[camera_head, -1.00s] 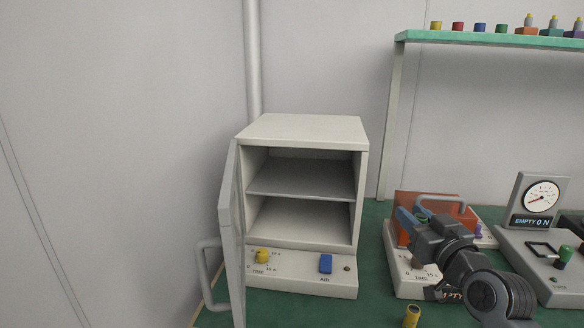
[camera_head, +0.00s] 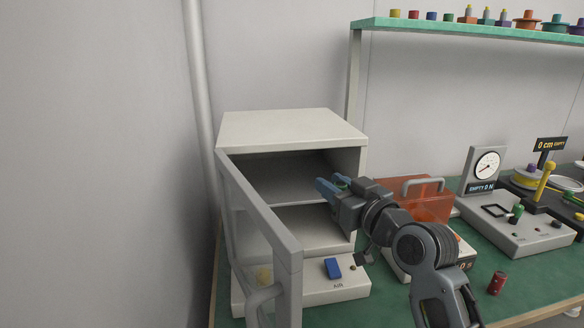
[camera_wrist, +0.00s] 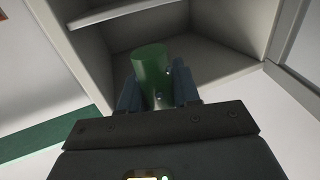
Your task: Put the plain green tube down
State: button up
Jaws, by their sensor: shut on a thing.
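The plain green tube (camera_wrist: 150,68) is held between the two blue fingers of my gripper (camera_wrist: 158,92) in the wrist view. In the head view my gripper (camera_head: 332,187) is at the open front of the white cabinet (camera_head: 290,129), near its inner shelf (camera_head: 285,183). In the wrist view the tube points toward the cabinet interior (camera_wrist: 215,55). I cannot tell whether the tube touches any surface.
The cabinet's framed door (camera_head: 262,205) stands open at the left. A blue AIR button (camera_head: 332,268) is on the cabinet's base. An orange box with a handle (camera_head: 425,200), a gauge device (camera_head: 485,168) and a red tube (camera_head: 496,282) are to the right. A green shelf (camera_head: 460,30) is above.

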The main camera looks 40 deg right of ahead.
jog(key=p+x, duration=0.1)
jog(key=x, duration=0.9)
jog(key=shift+w, duration=0.2)
jog(key=x, duration=0.3)
jog(key=shift+w+d+p, duration=0.1)
jog(key=shift+w+p, duration=0.1)
jog(key=shift+p, duration=0.15)
jog(key=shift+s+f, duration=0.15)
jog(key=shift+f, duration=0.6)
jog(key=shift+f, duration=0.2)
jog(key=o, duration=1.1)
jog(key=shift+c, duration=0.2)
jog(key=shift+r, duration=0.1)
jog(key=shift+r, duration=0.1)
